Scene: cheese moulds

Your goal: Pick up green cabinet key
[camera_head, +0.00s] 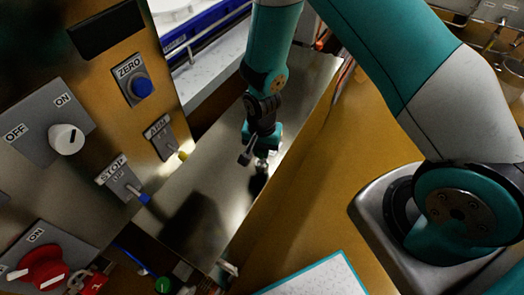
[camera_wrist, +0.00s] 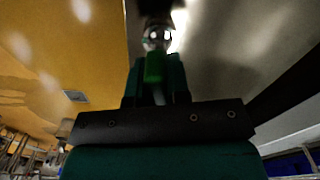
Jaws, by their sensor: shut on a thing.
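The green cabinet key (camera_wrist: 153,69) shows in the wrist view as a green piece between the two dark fingers of my gripper (camera_wrist: 155,85). My gripper is shut on it. A shiny round metal part (camera_wrist: 157,38) lies just beyond the key, and I cannot tell whether the key touches it. In the head view my gripper (camera_head: 260,160) points down, low over the grey metal surface between the panel and the wooden surface. The key is too small and dark to make out there.
The control panel at left carries the ZERO button (camera_head: 142,88), the ARM switch (camera_head: 163,140), the STOP switch (camera_head: 122,180) and a red knob (camera_head: 42,268). A small green round part (camera_head: 163,285) sits at the bottom. A white sheet with a teal edge (camera_head: 318,277) lies at lower right.

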